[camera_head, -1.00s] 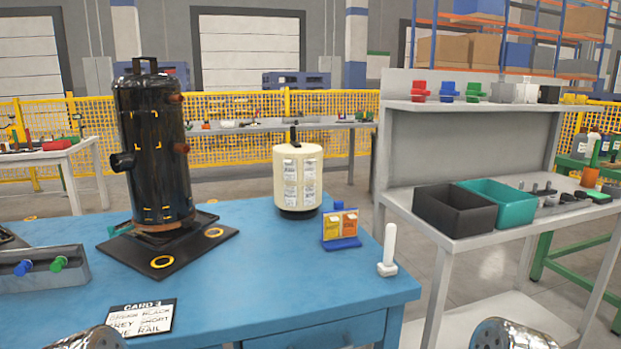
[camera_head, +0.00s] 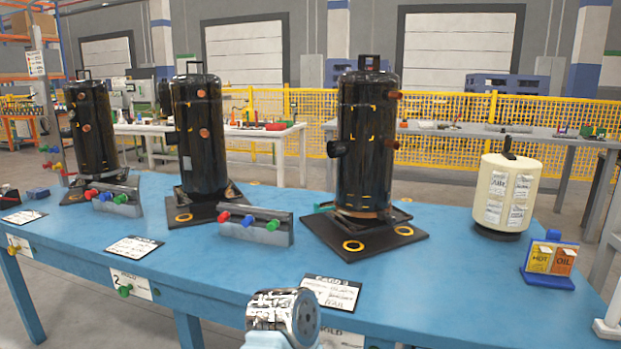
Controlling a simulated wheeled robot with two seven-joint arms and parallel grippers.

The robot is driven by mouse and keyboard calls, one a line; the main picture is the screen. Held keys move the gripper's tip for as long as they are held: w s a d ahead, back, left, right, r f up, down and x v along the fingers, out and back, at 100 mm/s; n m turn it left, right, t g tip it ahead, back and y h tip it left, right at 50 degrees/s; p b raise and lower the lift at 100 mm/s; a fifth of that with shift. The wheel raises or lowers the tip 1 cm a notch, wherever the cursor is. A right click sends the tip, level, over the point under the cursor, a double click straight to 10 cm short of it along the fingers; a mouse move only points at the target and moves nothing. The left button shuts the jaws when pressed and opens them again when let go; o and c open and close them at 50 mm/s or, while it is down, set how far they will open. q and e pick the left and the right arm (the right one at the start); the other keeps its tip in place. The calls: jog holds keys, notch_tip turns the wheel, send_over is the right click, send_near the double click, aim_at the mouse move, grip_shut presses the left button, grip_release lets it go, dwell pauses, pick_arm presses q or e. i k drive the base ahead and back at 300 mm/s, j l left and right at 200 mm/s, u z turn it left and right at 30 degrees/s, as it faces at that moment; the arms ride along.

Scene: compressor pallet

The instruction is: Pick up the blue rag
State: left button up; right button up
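I cannot make out a blue rag for certain. A small blue item (camera_head: 38,192) lies at the far left of the blue table, too small to tell whether it is cloth. A bit of green-blue material (camera_head: 324,207) shows behind the base of the right black compressor (camera_head: 365,150), mostly hidden. A silver rounded link of my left arm shows at the bottom middle, but its fingers do not. My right gripper is out of view.
The blue table (camera_head: 440,285) carries three black compressors, small racks with coloured plugs (camera_head: 240,227), and cards (camera_head: 332,292). A cream canister (camera_head: 506,195) and a stand with yellow and orange packets (camera_head: 549,260) are at the right.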

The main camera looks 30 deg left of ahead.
aim_at(39, 193)
jog(key=u, duration=2.6)
jog(key=i+j+u, duration=0.35)
jog(key=i, duration=0.2)
jog(key=i+j+u, duration=0.35)
jog(key=i, duration=0.25)
jog(key=i+u, duration=0.4)
jog(key=i, duration=0.25)
jog(key=i+z, duration=0.25)
jog(key=i, duration=0.15)
jog(key=i+j+z, duration=0.2)
jog(key=i, duration=0.15)
jog(key=i+j+z, duration=0.25)
jog(key=i, duration=0.15)
jog(key=l, duration=0.1)
